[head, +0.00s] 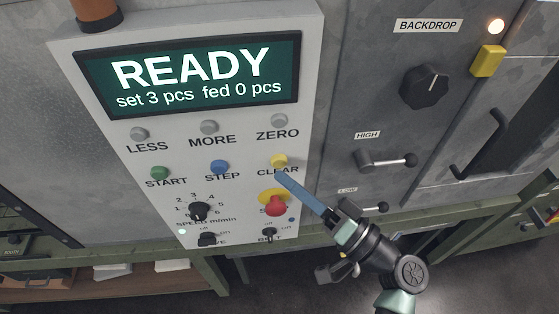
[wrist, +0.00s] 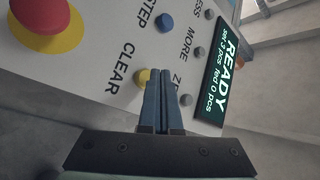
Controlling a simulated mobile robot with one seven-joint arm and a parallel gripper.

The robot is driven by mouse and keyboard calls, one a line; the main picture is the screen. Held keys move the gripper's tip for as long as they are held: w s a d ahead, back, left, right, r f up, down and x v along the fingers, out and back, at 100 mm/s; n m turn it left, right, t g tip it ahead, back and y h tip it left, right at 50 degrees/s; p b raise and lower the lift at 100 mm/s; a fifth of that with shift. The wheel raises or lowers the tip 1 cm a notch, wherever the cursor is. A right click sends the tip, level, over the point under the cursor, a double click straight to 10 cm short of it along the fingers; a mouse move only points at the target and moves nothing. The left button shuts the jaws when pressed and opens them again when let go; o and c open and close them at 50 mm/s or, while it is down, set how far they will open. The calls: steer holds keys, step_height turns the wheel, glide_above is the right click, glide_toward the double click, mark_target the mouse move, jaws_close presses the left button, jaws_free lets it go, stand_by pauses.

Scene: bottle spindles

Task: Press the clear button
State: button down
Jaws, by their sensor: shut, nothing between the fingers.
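The clear button (head: 279,161) is a small yellow knob above the word CLEAR on the white panel (head: 240,130). It also shows in the wrist view (wrist: 143,77), partly covered by my fingers. My gripper (head: 280,178) is shut and empty, its blue fingers together. In the head view its tips overlap the CLEAR label, just below the button. In the wrist view the tips (wrist: 161,74) are right beside the button. I cannot tell whether they touch it. The display (head: 190,75) reads READY, set 3 pcs, fed 0 pcs.
A red stop button on a yellow base (head: 275,205) lies just below CLEAR. The blue STEP (head: 220,167), green START (head: 160,173) and grey ZERO (head: 279,121) buttons are near. A dark knob (head: 424,87) and levers (head: 388,160) stand to the right.

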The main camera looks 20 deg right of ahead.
steer(key=shift+s+a+p, duration=0.1)
steer(key=shift+s+a, duration=0.15)
steer(key=shift+s, duration=0.55)
steer(key=shift+s+a+p, duration=0.15)
steer(key=shift+s+a, duration=0.05)
steer(key=shift+s, duration=0.65)
steer(key=shift+s+a+p, duration=0.1)
steer(key=shift+s+a, duration=0.15)
steer(key=shift+s, duration=0.55)
